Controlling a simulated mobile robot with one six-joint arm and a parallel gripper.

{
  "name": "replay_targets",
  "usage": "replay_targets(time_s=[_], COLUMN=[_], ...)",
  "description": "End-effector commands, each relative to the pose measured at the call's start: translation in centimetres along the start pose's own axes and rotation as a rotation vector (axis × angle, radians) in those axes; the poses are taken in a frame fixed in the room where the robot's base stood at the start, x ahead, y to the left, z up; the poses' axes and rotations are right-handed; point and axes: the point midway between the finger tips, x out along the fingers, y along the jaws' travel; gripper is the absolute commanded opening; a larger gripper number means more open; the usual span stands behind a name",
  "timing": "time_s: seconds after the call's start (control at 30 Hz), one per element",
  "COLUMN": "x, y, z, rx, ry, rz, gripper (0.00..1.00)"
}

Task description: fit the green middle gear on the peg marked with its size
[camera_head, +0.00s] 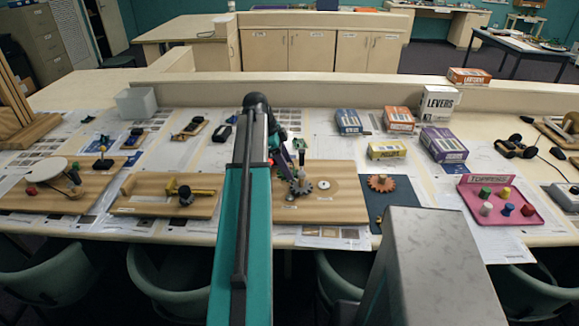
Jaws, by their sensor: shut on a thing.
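My gripper (300,160) is over the wooden gear board (345,205), partly hidden behind my teal arm. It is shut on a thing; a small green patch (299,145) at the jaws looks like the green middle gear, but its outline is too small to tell. A dark grey toothed gear (300,188) is on the board just below my gripper. To its right, a pale round part (324,185) sits on a darker tan disc marked on the board. The size marks on the pegs are too small to read.
An orange gear (381,183) lies on a dark blue mat (400,191) right of the board. Several small boxes, including a purple one (443,145), stand behind. A pink tray (530,216) with coloured pegs is at the right. Another wooden board (150,207) lies left of my arm.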

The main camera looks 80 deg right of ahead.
Motion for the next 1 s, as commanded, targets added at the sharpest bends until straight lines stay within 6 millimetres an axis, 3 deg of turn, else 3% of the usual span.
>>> replay_targets(time_s=[0.1, 0.27, 0.87, 1.0], x=[0.1, 0.3, 0.4, 1.6], y=[-1.6, -2.6, -3.7, -3.5], z=[-0.2, -0.3, -0.5, 0.0], rx=[0.0, 0.0, 0.0, -0.002], ry=[0.0, 0.0, 0.0, 0.0], rz=[0.002, 0.001, 0.001, 0.003], gripper=[0.19, 0.19, 0.19, 0.19])
